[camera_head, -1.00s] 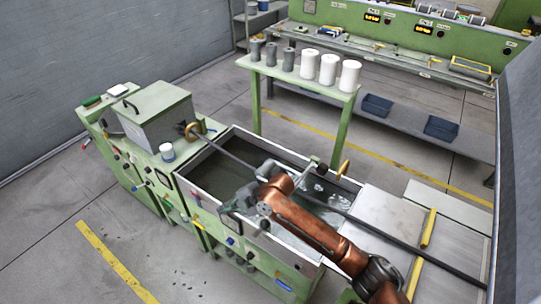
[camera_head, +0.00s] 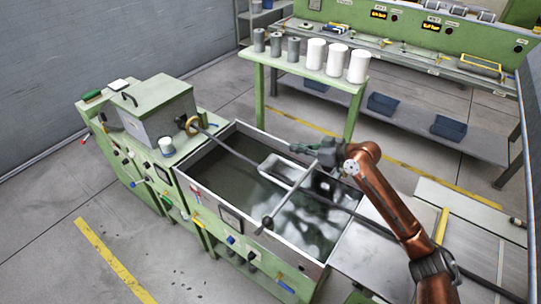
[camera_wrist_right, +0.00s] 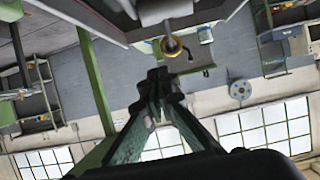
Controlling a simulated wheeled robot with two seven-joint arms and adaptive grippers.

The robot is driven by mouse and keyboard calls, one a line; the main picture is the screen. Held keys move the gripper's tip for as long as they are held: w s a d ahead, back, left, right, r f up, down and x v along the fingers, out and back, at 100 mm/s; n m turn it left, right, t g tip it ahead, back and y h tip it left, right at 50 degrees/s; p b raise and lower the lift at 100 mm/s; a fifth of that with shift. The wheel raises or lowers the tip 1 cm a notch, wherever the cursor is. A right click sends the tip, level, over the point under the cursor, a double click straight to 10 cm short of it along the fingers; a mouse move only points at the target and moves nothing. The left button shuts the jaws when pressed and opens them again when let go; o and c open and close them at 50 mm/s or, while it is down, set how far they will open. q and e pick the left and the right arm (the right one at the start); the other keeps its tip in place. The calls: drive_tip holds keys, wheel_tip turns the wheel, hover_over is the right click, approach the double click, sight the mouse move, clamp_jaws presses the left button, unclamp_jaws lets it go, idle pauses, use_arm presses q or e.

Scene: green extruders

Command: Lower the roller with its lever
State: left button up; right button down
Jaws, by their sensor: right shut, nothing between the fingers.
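The long water bath (camera_head: 226,211) is an open metal trough on a green extruder line. A pale rectangular frame (camera_head: 270,164), which seems to belong to the roller, lies over the bath at the dark strand. A grey lever bar (camera_head: 286,203) with a dark knob slants from it towards the near wall. My right gripper (camera_head: 299,148) is shut and empty above the bath's far side, apart from the bar. In the right wrist view its fingers (camera_wrist_right: 160,76) meet, with a brass-coloured knob (camera_wrist_right: 171,46) beyond their tips. The roller itself cannot be made out clearly. My left gripper is out of view.
A green table (camera_head: 262,59) with grey and white spools stands behind. A metal plate (camera_head: 371,246) lies right of the bath. Floor at the front left is free.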

drive_tip(key=shift+a, duration=0.1)
drive_tip(key=b, duration=0.1)
hover_over(276, 159)
drive_tip(key=f, duration=0.4)
drive_tip(key=shift+w+a+f, duration=0.2)
drive_tip(key=shift+a+f, duration=0.05)
drive_tip(key=shift+a, duration=0.15)
drive_tip(key=shift+s+d+f, duration=0.1)
drive_tip(key=shift+d+f, duration=0.05)
drive_tip(key=shift+f, duration=0.4)
drive_tip(key=shift+s+d+f, duration=0.1)
drive_tip(key=shift+f, duration=0.45)
drive_tip(key=shift+s+f, duration=0.1)
drive_tip(key=shift+f, duration=0.55)
drive_tip(key=shift+d, duration=0.2)
